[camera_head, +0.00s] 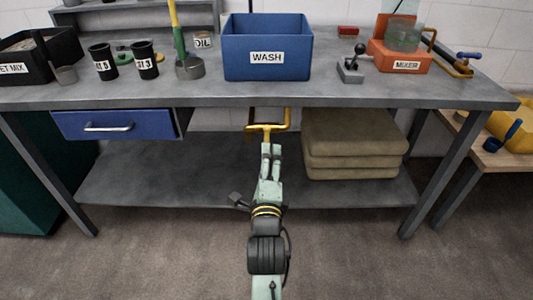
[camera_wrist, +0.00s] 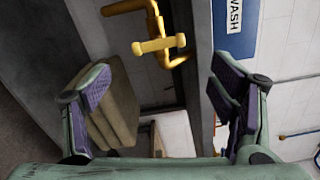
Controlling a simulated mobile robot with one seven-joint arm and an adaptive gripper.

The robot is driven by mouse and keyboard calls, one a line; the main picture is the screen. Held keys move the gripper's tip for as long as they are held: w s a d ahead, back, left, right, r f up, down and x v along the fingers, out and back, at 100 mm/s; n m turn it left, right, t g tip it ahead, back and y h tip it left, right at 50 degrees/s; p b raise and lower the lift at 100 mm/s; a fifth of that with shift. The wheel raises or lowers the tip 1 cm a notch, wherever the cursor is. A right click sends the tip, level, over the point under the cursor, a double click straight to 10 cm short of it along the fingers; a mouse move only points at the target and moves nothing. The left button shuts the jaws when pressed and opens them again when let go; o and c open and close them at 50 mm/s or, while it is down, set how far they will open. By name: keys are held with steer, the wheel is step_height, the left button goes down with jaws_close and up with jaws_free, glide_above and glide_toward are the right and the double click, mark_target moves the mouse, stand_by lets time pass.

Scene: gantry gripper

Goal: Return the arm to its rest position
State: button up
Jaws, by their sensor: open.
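My gripper (camera_head: 271,150) is in front of the workbench, below the edge of its top, at the end of my outstretched arm. It also shows in the wrist view (camera_wrist: 158,88), where its two purple-padded fingers are wide apart with nothing between them. A yellow crank-like handle (camera_head: 268,127) hangs under the bench top just beyond the fingertips. In the wrist view this handle (camera_wrist: 158,45) lies ahead of the fingers, not gripped. The head view does not show clearly how much gap there is between them.
The grey workbench (camera_head: 210,94) carries a blue WASH bin (camera_head: 267,35), an orange MIXER (camera_head: 402,57), a joystick box (camera_head: 351,68) and black cups. A blue drawer (camera_head: 115,123) is at left. Folded tan sacks (camera_head: 352,145) lie on the lower shelf. The floor in front is clear.

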steer(key=shift+s, duration=0.4)
